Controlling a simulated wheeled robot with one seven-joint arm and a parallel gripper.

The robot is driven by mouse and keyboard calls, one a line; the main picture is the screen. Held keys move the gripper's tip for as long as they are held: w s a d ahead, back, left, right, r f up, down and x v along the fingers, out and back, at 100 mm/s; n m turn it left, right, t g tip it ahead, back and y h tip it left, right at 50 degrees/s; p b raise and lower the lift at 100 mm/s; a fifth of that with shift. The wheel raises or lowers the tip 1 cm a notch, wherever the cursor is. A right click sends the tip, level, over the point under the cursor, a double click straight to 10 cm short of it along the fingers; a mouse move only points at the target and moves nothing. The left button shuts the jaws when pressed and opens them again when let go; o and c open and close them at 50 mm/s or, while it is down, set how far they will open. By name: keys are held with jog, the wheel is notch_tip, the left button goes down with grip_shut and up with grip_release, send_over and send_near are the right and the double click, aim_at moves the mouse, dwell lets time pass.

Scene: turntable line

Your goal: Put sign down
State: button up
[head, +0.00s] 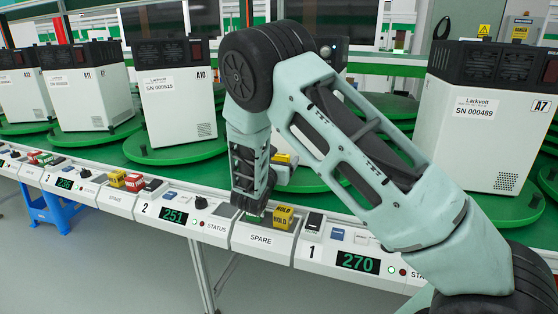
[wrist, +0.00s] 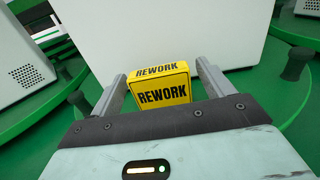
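A yellow sign lettered REWORK (wrist: 162,95) shows in the wrist view between the two fingers of my gripper (wrist: 161,72). The fingers are spread wider than the sign, with a gap visible at its right side, so my gripper looks open. The sign stands in front of a white unit wall (wrist: 160,32); its lower edge is hidden by my gripper's body, so I cannot see what it rests on. In the head view my arm hides most of the gripper, and a small yellow patch (head: 283,158) shows just right of the arm.
A yellow HOLD sign (head: 283,217) sits on the SPARE panel of the console rail (head: 262,239). White units such as A10 (head: 178,105) and A7 (head: 480,130) stand on green turntables (head: 175,152). Dark knobs (wrist: 297,63) rise from the green surfaces beside my gripper.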

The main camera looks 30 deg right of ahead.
jog(key=shift+r, duration=0.1)
jog(key=shift+a+r, duration=0.1)
jog(key=shift+a, duration=0.05)
jog(key=v, duration=1.1)
jog(key=shift+s+a, duration=0.25)
jog(key=shift+s, duration=0.1)
jog(key=s+m+g+y, duration=0.1)
jog(key=s+m+g, duration=0.5)
jog(key=s, duration=0.3)
jog(key=s+a+r+m+g+y, duration=0.1)
jog(key=s+a+m+g+y, duration=0.1)
jog(key=s+a+m+y, duration=0.4)
jog(key=s+a+r+m+g+y, duration=0.1)
jog(key=s+a+m+g+y, duration=0.2)
jog(key=s+a, duration=1)
jog(key=s+m+y, duration=0.3)
jog(key=s+y, duration=0.1)
jog(key=s, duration=0.1)
jog(key=shift+r+y, duration=0.2)
jog(key=shift+y, duration=0.2)
jog(key=shift+s, duration=0.1)
